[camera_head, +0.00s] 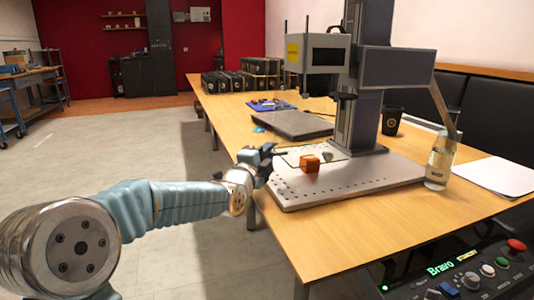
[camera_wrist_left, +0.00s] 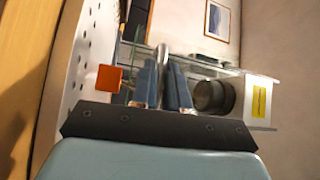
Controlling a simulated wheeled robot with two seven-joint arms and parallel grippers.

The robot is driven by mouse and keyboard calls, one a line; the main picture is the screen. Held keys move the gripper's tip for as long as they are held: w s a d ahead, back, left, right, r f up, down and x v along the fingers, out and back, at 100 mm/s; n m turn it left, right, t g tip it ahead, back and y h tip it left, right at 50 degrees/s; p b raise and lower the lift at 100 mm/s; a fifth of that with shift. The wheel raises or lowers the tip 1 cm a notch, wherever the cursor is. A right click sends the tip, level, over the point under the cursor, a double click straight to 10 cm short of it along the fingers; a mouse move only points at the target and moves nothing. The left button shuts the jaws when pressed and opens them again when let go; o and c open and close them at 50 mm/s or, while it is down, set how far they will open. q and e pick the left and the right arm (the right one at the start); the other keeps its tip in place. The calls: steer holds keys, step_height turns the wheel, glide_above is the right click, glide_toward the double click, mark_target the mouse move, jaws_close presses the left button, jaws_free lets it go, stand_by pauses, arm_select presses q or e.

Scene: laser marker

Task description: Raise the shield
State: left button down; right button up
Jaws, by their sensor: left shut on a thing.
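The shield looks like a clear glass panel (camera_head: 312,153) low over the marker's base plate, behind an orange cube. Its greenish edges also show in the left wrist view (camera_wrist_left: 140,47). My left gripper (camera_head: 270,152) is at the plate's left side, beside the shield. In the left wrist view its two fingers (camera_wrist_left: 164,88) are shut on a grey rounded bar (camera_wrist_left: 163,54), which looks like the shield's handle. The exact contact is partly hidden by the fingers. My right gripper is in neither view.
The orange cube (camera_head: 309,164) sits on the perforated base plate (camera_head: 345,186). The laser head (camera_head: 318,53) hangs above on a column (camera_head: 362,110). A bottle (camera_head: 440,160) stands right, a control panel (camera_head: 465,275) front right. A flat grey device (camera_head: 293,124) lies behind.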

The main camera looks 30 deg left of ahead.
arm_select(q)
steer(key=shift+r, duration=0.1)
step_height(320, 180, up, 17)
steer(key=p, duration=0.6)
steer(key=shift+p, duration=0.3)
steer(key=shift+f, duration=0.2)
steer(key=c, duration=1.2)
jaws_free()
steer(key=s+d+f+b, duration=0.1)
steer(key=s+b, duration=0.2)
steer(key=s, duration=1)
steer(key=shift+s+f, duration=0.35)
steer(key=shift+d, duration=0.1)
